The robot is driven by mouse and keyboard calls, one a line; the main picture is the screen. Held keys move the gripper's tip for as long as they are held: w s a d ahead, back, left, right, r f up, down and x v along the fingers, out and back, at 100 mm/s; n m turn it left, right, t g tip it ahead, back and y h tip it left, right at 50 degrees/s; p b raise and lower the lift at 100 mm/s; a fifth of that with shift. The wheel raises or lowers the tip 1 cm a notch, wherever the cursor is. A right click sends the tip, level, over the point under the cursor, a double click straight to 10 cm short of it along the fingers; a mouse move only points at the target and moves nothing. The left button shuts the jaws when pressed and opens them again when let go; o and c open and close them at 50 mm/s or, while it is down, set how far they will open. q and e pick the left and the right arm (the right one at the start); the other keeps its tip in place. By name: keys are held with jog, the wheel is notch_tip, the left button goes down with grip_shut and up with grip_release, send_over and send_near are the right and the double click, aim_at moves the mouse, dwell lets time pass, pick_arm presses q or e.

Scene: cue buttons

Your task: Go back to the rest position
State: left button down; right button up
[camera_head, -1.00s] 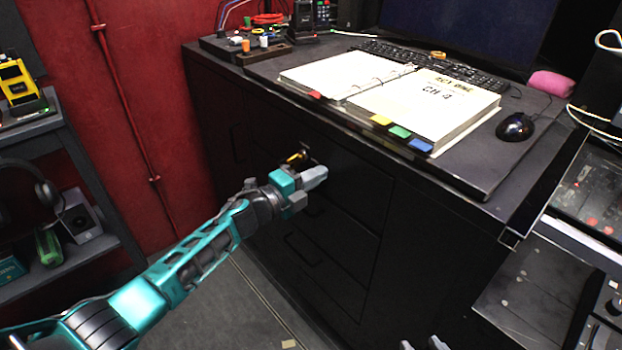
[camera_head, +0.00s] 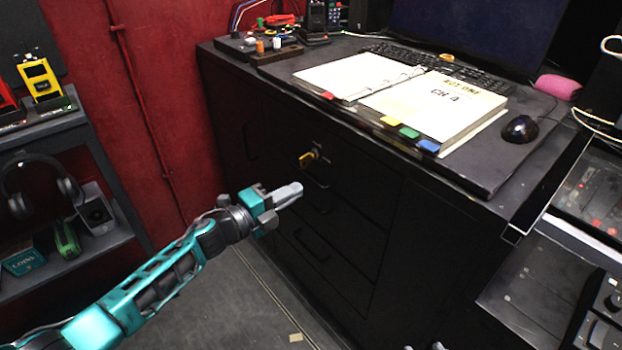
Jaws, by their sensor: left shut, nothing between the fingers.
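My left gripper (camera_head: 290,194) is shut and empty. It hangs in front of the drawers of the black cabinet (camera_head: 345,262), below and left of a small yellow key-like piece (camera_head: 309,158) on the cabinet front, and apart from that piece. My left arm reaches in from the lower left. Of my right gripper (camera_head: 427,347), only grey tips show at the bottom edge, and their opening cannot be made out.
On the cabinet top lie an open binder (camera_head: 437,105), a keyboard (camera_head: 450,68), a mouse (camera_head: 520,129) and a pink item (camera_head: 558,87). A shelf (camera_head: 40,135) with headphones (camera_head: 35,180) stands at the left. A console (camera_head: 590,215) is at the right. Floor shows below my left arm.

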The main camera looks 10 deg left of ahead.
pick_arm(q)
jog(key=s+a+f+n+g+y+p, duration=0.1)
jog(key=s+n+y+p, duration=0.3)
jog(key=s+n, duration=0.7)
jog(key=s+a+f+n+g+y+p, duration=0.1)
jog(key=s+a+f+n+y+p, duration=0.2)
jog(key=s+n, duration=0.9)
jog(key=s+y+p, duration=0.2)
jog(key=s, duration=0.1)
jog(key=shift+s+f+n+g+y, duration=0.25)
jog(key=shift+f+n+g+y, duration=0.05)
jog(key=shift+g+y, duration=0.1)
pick_arm(e)
jog(key=s+d+r, duration=0.1)
jog(key=d+r, duration=0.2)
jog(key=r, duration=0.2)
jog(key=shift+r+h, duration=0.15)
jog(key=shift+h, duration=0.25)
